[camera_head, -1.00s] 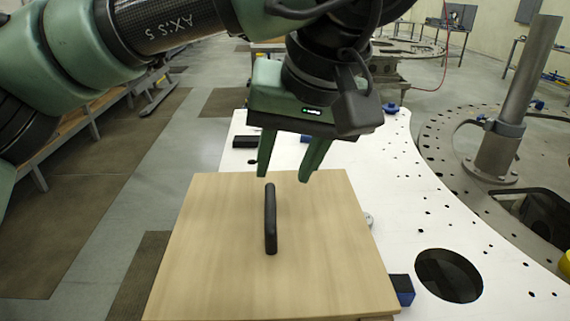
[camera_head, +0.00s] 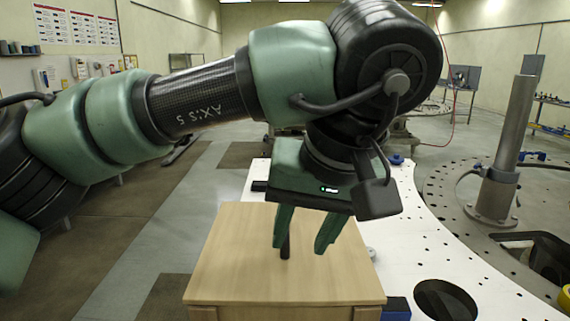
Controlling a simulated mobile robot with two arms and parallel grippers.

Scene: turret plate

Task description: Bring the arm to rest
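My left arm (camera_head: 195,100) comes in from the left and reaches over a light wooden board or box (camera_head: 240,275) with a black handle (camera_head: 285,246) on top. My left gripper (camera_head: 299,246) points down above the board, its two green fingers apart. The left finger overlaps the handle in the picture, and only the handle's lower part shows. I cannot tell whether they touch. Nothing is seen held between the fingers. My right gripper is not in view.
The wooden piece stands on a white plate (camera_head: 405,230) with several small holes and a large dark hole (camera_head: 445,300). A grey metal post (camera_head: 510,140) rises at the right. A blue block (camera_head: 396,308) sits by the board's right front corner. Open floor (camera_head: 150,235) lies left.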

